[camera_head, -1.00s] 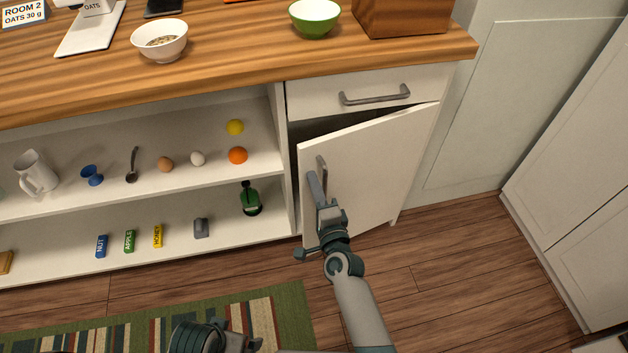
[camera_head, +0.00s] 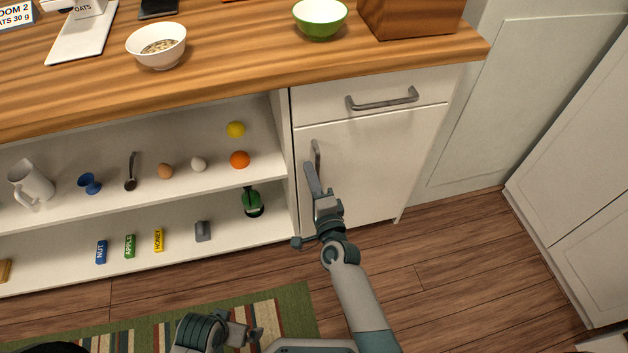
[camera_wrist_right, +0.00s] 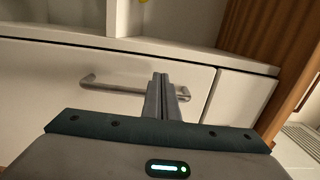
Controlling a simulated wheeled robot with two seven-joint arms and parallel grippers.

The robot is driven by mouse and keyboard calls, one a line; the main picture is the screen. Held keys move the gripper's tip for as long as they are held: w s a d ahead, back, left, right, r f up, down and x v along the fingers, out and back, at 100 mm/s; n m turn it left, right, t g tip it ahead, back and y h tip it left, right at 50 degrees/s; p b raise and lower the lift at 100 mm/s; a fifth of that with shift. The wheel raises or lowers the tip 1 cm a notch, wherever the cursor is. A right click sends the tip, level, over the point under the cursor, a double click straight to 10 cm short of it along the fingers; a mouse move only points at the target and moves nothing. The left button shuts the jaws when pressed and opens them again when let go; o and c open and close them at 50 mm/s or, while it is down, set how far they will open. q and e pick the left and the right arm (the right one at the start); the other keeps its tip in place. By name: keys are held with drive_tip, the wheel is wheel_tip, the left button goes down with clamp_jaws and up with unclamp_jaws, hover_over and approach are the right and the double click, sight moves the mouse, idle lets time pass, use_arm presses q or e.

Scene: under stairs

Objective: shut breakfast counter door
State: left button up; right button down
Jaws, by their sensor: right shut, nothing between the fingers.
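The white counter door (camera_head: 371,171) is below the drawer in the head view and looks flush, or almost flush, with the cabinet front. A small gap cannot be ruled out. Its upright grey handle (camera_head: 317,156) is near its left edge. My right gripper (camera_head: 312,178) is shut and empty, with its fingertips at the door's left side just below and beside the handle. In the right wrist view, the shut fingers (camera_wrist_right: 161,88) are in front of the door handle (camera_wrist_right: 100,84); contact is unclear. My left gripper (camera_head: 250,334) is low in the head view, its fingers unclear.
The drawer (camera_head: 430,106) above the door is shut. Open shelves (camera_head: 60,165) to the left hold a mug, eggs, fruit and small boxes. Bowls stand on the wooden counter top (camera_head: 240,55). The wooden floor (camera_head: 450,255) to the right is clear.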

drive_tip(key=shift+s, duration=0.15)
use_arm(q)
drive_tip(key=shift+s+r, duration=0.1)
drive_tip(key=shift+r, duration=0.55)
use_arm(e)
drive_tip(key=v, duration=1.7)
use_arm(q)
drive_tip(key=shift+s+f, duration=0.15)
wheel_tip(320, 180, down, 11)
drive_tip(key=w+d+t+p, duration=0.1)
drive_tip(key=d+t+p, duration=0.1)
drive_tip(key=p, duration=0.6)
drive_tip(key=shift+d+f+t+h+p, duration=0.2)
drive_tip(key=shift+t+h+p, duration=0.1)
drive_tip(key=shift+h, duration=0.1)
use_arm(e)
drive_tip(key=s+d+f+n+g+h, duration=0.1)
drive_tip(key=s+d+f+n+g, duration=0.3)
drive_tip(key=f, duration=0.6)
drive_tip(key=s+d+f+n+g+h, duration=0.2)
drive_tip(key=s+d+f+n+g, duration=0.2)
drive_tip(key=f, duration=0.6)
drive_tip(key=s+d+f+n+g+h, duration=0.1)
drive_tip(key=s+d+f+n+g, duration=0.2)
drive_tip(key=s+d+f+n, duration=0.5)
wheel_tip(320, 180, down, 3)
drive_tip(key=shift+s+r+n+g, duration=0.15)
drive_tip(key=shift+s+n+g, duration=0.25)
drive_tip(key=shift+s, duration=0.15)
